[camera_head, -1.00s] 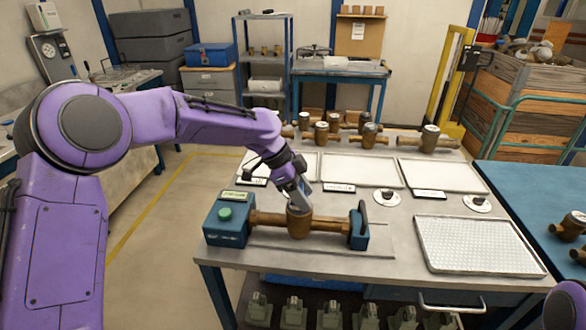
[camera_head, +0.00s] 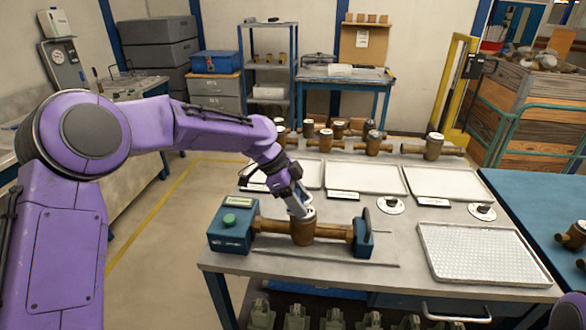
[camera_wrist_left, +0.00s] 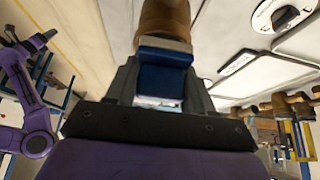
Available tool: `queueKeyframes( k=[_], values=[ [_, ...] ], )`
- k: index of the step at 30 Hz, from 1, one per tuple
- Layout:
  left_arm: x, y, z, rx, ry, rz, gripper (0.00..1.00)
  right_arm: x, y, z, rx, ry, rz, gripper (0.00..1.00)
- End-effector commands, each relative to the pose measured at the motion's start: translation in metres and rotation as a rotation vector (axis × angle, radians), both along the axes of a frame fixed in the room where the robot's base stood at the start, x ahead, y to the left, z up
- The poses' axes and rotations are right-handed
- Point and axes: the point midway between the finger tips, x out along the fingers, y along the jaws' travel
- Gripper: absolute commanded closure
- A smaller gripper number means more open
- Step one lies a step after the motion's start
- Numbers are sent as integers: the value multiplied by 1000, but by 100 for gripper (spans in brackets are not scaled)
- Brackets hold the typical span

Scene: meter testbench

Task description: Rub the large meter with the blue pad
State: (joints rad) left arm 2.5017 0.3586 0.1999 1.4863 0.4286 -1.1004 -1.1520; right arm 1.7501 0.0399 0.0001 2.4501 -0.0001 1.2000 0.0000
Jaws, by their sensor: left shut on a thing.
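The large bronze-brown meter (camera_head: 303,230) sits upright in a test fixture, with its pipe ends between a blue block with a green button (camera_head: 230,228) and a smaller blue end clamp (camera_head: 362,238). My left gripper (camera_head: 299,204) is at the top of this meter, tilted down onto it. In the left wrist view my left gripper (camera_wrist_left: 160,90) is shut on the blue pad (camera_wrist_left: 163,78), which is right against the meter's brown body (camera_wrist_left: 165,22) in the picture. I cannot tell for certain whether they touch. My right gripper is out of view.
Several other brown meters (camera_head: 434,146) stand along the bench's back. White trays (camera_head: 366,179) lie in front of them, and a perforated tray (camera_head: 480,255) lies at right. Two small round stands (camera_head: 390,204) are right of the fixture. A blue table (camera_head: 545,215) adjoins at right.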

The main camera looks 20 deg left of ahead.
Motion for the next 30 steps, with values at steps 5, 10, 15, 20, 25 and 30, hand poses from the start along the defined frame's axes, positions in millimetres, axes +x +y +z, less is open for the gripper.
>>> queueKeyframes(
  k=[5, 10, 15, 20, 25, 30],
  values=[
    [-1, 8, 6, 1, 3, -5, 81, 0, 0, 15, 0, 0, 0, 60],
    [0, 6, 34, 2, 1, -9, 81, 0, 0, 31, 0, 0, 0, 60],
    [0, 5, 49, 1, 0, -8, 81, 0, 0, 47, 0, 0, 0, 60],
    [0, 6, 63, 1, 0, -7, 81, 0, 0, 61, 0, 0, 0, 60],
    [0, 7, 77, 0, 0, -4, 81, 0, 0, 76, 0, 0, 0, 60],
    [0, 8, 84, 1, 0, -4, 81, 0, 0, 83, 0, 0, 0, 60]
  ],
)
